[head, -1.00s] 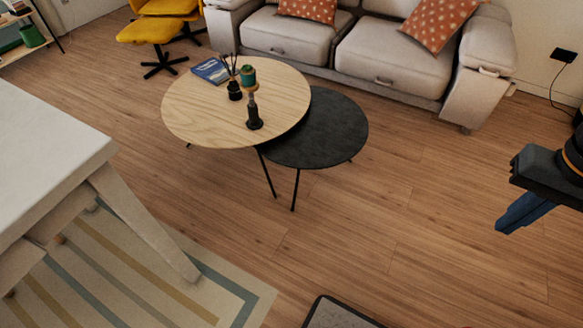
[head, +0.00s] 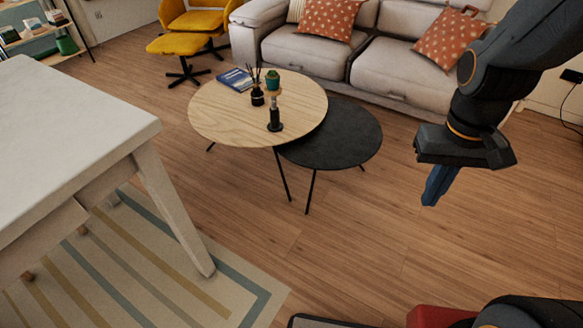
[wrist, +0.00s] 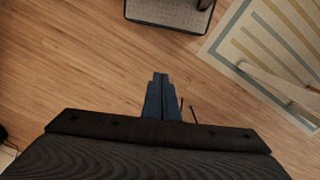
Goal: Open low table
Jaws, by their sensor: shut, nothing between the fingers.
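The low table is a nested pair of round tables in the head view. Its higher light-wood top (head: 225,120) partly covers a lower black top (head: 345,140), which sticks out to the right. Both stand on thin black legs. On the wood top are a blue book (head: 237,80), a black reed diffuser (head: 257,97), a green pot (head: 272,81) and a dark bottle-like object (head: 275,120). My gripper (head: 435,190) is shut and empty, pointing down over bare floor to the right of the black top. The blue fingers also show closed together in the wrist view (wrist: 160,85).
A grey sofa (head: 310,55) with patterned cushions stands behind the tables. A yellow chair (head: 200,18) and footstool (head: 182,44) are at the back left. A white table (head: 70,110) stands at the left over a striped rug (head: 130,265). The wood floor in front of the tables is clear.

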